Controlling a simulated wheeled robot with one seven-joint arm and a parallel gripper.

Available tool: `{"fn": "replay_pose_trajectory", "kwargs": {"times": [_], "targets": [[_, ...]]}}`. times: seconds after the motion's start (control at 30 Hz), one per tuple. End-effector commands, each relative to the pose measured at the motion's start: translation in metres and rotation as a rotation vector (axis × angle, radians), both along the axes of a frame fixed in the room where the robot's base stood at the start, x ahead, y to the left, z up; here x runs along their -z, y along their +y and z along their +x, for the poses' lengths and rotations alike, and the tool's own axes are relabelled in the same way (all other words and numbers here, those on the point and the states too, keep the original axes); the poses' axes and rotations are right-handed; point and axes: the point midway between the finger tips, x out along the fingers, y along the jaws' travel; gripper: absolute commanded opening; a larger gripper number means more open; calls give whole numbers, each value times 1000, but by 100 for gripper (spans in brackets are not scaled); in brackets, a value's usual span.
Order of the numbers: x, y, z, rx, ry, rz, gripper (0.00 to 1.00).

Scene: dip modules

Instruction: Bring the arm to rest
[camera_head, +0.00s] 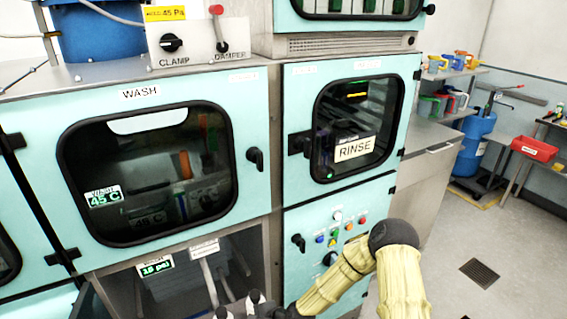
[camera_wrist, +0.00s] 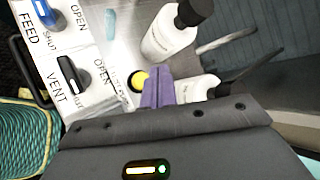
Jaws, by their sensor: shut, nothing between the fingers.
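My gripper shows in the wrist view (camera_wrist: 158,80) as two purple fingers pressed together, with nothing between them. In the head view, my arm in a yellow sleeve bends down at the lower middle, and dark parts of its end (camera_head: 254,298) show at the bottom edge, in front of the open bay under the WASH door. In the wrist view the fingers point toward a panel with a yellow round knob (camera_wrist: 138,79) and white bottles. I cannot tell whether the fingertips touch anything.
A white bottle with a black cap (camera_wrist: 178,32) and another bottle (camera_wrist: 197,88) are close to the fingers. A FEED valve handle (camera_wrist: 44,12) and a VENT valve handle (camera_wrist: 72,75) are at left. The WASH door (camera_head: 150,170) and RINSE door (camera_head: 350,125) are shut. Floor (camera_head: 440,270) is open at right.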

Motion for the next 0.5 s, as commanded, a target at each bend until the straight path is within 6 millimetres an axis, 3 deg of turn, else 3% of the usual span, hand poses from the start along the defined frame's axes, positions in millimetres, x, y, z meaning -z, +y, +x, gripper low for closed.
{"fn": "replay_pose_trajectory", "kwargs": {"times": [0.17, 0.5], "targets": [[-14, -24, 1, -94, -70, -107, 0], [-72, -110, -3, -390, -242, -451, 0]]}}
